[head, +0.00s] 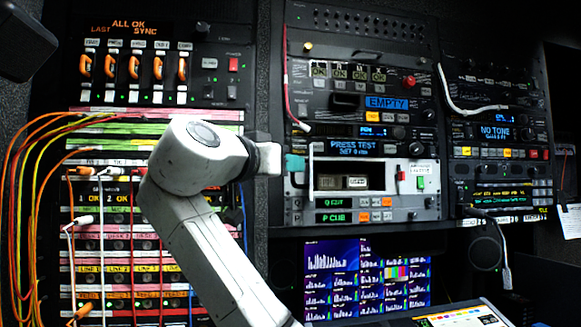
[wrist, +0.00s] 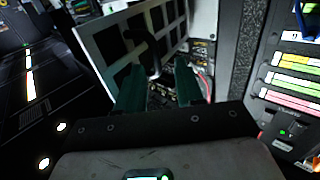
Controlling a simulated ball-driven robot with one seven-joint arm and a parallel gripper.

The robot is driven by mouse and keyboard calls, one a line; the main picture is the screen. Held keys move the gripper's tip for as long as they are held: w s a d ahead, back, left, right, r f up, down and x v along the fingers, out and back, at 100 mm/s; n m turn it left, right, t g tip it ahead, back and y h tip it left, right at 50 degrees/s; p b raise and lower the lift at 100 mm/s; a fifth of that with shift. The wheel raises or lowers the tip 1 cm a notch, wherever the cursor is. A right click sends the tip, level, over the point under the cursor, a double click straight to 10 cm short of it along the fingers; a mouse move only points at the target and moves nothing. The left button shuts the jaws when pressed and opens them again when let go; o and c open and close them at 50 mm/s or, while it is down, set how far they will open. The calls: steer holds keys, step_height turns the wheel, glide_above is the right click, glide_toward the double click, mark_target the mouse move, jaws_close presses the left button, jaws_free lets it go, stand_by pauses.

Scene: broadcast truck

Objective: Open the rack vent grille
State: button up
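The vent grille shows in the wrist view as a pale panel with dark square openings (wrist: 103,44), slanted across the upper middle. A dark bar-like handle (wrist: 152,62) stands out from it. Past its lower right edge I see a dark gap with cables, so it looks ajar. My gripper (wrist: 158,88) has its two teal fingers apart, with the handle's end near the gap between them; I see no clear grip on it. In the head view, my gripper (head: 293,165) is at the left edge of the central rack, and I cannot clearly pick out the grille there.
A patch bay (head: 115,200) with orange and yellow cables hangs at the left. A rack with a white cable (head: 460,100) stands at the right. Monitors (head: 366,280) and a desk panel (head: 460,316) are below the central rack.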

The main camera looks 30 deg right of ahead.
steer(key=b+v, duration=0.2)
steer(key=v, duration=0.7)
steer(key=shift+s, duration=0.2)
steer(key=shift+r, duration=0.1)
